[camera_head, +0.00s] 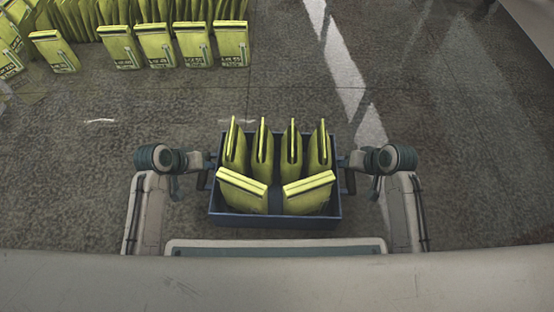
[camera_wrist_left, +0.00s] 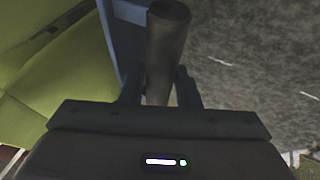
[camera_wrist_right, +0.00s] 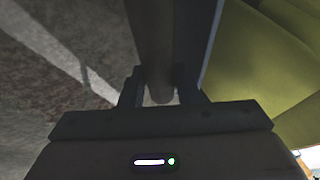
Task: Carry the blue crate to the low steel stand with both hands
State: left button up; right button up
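The blue crate (camera_head: 275,221) is in front of me in the head view, level, with several yellow-green bags (camera_head: 262,155) in it. Its blue wall also shows in the left wrist view (camera_wrist_left: 130,14). My left gripper (camera_head: 205,178) is at the crate's left side, its fingers closed around a dark bar handle (camera_wrist_left: 168,45). My right gripper (camera_head: 350,174) is at the right side, its fingers closed on the handle there (camera_wrist_right: 160,50). I cannot tell how far the crate is above the floor. The low steel stand is not identifiable in view.
Rows of yellow-green bags (camera_head: 158,45) stand on the floor at the upper left. The speckled grey floor (camera_head: 450,130) is clear to the right and beyond the crate. A pale wall or edge (camera_head: 530,25) is at the upper right corner.

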pick_arm(q)
jog(key=shift+d+f, duration=0.1)
pick_arm(e)
jog(key=shift+f, duration=0.1)
pick_arm(q)
jog(key=shift+c, duration=0.4)
pick_arm(e)
jog(key=shift+c, duration=0.4)
pick_arm(q)
grip_shut()
pick_arm(e)
grip_shut()
pick_arm(q)
jog(key=shift+w, duration=0.1)
pick_arm(e)
jog(key=shift+w+r, duration=0.1)
jog(key=shift+r, duration=0.1)
